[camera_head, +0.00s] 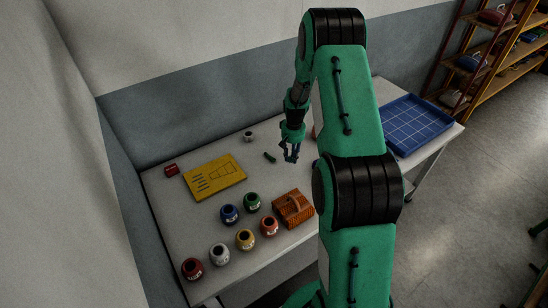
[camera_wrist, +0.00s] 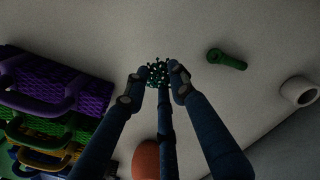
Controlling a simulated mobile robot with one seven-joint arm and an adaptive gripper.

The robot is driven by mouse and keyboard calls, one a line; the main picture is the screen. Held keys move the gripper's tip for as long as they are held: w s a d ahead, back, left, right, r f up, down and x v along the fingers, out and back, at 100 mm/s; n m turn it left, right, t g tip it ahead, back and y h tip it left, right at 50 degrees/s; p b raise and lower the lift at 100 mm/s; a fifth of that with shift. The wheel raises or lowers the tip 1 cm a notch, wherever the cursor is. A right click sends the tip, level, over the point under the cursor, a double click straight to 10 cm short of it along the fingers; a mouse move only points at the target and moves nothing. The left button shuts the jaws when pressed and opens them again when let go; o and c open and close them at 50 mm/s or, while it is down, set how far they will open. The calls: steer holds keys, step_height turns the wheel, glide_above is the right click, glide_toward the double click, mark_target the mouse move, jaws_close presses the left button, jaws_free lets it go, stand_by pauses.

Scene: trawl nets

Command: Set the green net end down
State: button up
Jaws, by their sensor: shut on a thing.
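My gripper (camera_head: 290,153) hangs over the table, left of my arm in the head view. In the wrist view, its fingers (camera_wrist: 157,84) are shut on a small dark green, knobbly piece, the green net end (camera_wrist: 158,70). The piece is too small to make out in the head view. I cannot tell whether it touches the pale tabletop. A smooth green piece (camera_wrist: 227,59) lies apart to its right in the wrist view, and it also shows left of my gripper in the head view (camera_head: 270,157).
Purple (camera_wrist: 75,85) and yellow (camera_wrist: 32,128) meshed pieces crowd the wrist view's left. A white ring-shaped thing (camera_wrist: 300,91) lies right. The table (camera_head: 205,145) also holds a yellow board (camera_head: 214,178), several colored pots, an orange woven basket (camera_head: 293,208) and a blue tray (camera_head: 416,125).

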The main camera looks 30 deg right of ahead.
steer(key=w+d, duration=0.1)
steer(key=w, duration=0.2)
steer(key=w+d, duration=0.2)
steer(key=w, duration=0.1)
steer(key=w+d+f+b, duration=0.1)
steer(key=w+d, duration=0.1)
steer(key=w, duration=0.2)
steer(key=shift+w+d+f, duration=0.1)
steer(key=shift+f+b, duration=0.35)
steer(key=shift+f, duration=1.45)
steer(key=o, duration=0.8)
steer(key=shift+c, duration=0.2)
steer(key=shift+r, duration=0.1)
